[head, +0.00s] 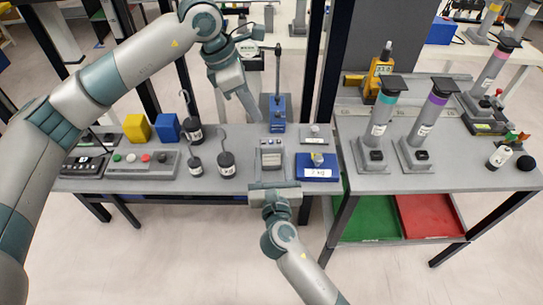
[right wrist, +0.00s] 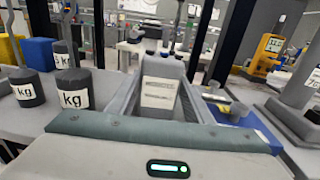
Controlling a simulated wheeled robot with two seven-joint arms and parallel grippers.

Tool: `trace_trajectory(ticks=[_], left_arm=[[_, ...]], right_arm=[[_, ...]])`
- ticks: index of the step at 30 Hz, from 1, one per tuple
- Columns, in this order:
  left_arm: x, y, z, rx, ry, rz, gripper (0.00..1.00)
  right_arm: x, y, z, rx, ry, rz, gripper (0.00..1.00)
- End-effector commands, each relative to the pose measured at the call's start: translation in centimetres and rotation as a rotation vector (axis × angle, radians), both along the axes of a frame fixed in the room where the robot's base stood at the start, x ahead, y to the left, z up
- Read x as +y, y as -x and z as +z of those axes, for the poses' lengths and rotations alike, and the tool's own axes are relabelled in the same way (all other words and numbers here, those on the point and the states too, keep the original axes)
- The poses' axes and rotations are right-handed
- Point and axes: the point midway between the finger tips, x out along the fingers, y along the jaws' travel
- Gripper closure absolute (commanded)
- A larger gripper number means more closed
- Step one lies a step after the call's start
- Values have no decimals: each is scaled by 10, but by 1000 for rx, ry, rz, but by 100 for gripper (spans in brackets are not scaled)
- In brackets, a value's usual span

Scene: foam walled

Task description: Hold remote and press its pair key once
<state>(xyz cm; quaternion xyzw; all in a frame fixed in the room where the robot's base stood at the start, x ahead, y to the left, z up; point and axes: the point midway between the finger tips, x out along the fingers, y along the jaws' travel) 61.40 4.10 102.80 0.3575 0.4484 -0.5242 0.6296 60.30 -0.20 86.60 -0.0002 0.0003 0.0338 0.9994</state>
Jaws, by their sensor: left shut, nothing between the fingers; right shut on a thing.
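The likely remote, a grey device with a pale panel (head: 271,158), stands near the front edge of the bench in the head view. My right gripper (head: 273,176) comes from the front and is shut on it. In the right wrist view, the device (right wrist: 160,92) sits between the fingers, its pale face crossed by dark lines. I cannot make out a pair key. My left gripper (head: 256,116) is shut and empty, above the bench behind the device and left of a blue-based stand (head: 277,118).
Several dark kg weights (head: 227,165) stand left of the device. A blue scale (head: 318,173) is close on its right. A button panel (head: 142,161), a yellow cube (head: 137,128) and a blue cube (head: 168,127) are farther left. Grey column stands (head: 378,130) fill the right bench.

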Motion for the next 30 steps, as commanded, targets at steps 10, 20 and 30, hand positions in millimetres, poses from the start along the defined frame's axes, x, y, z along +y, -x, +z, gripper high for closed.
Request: trace_trajectory(ticks=[10,20,30], left_arm=[[0,0,0,0,0,0,100],[-7,0,-4,-86,43,-47,100],[-27,1,7,-447,183,-203,100]], right_arm=[[0,0,0,0,0,0,79],[0,0,0,0,0,0,79],[0,0,0,0,0,0,79]])
